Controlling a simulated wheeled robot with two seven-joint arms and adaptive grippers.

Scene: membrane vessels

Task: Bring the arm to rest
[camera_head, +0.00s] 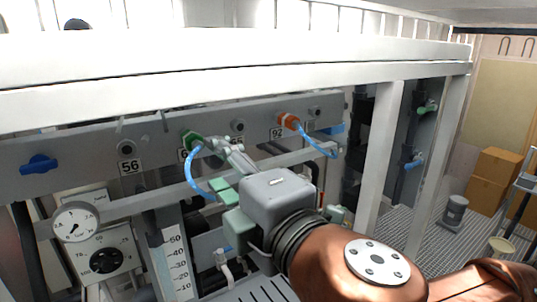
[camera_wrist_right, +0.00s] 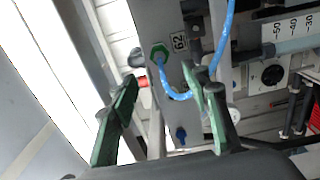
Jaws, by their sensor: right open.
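My right arm comes in from the lower right in the head view, and its gripper (camera_head: 228,165) is in front of the grey valve panel (camera_head: 65,150). In the right wrist view the gripper's green-padded fingers (camera_wrist_right: 160,105) are spread apart, with nothing held between them. A blue hose (camera_head: 190,175) hangs from a green fitting (camera_head: 190,140) close by the gripper. In the wrist view the hose (camera_wrist_right: 180,96) passes by one finger; I cannot tell if they touch. My left gripper is not in view.
An orange fitting (camera_head: 288,120) with another blue hose (camera_head: 315,146) is on the panel, right of the gripper. A gauge (camera_head: 75,222) and a dial (camera_head: 104,261) are at lower left. A white beam (camera_head: 240,65) crosses above. Cardboard boxes (camera_head: 494,175) stand at right beyond open grated floor.

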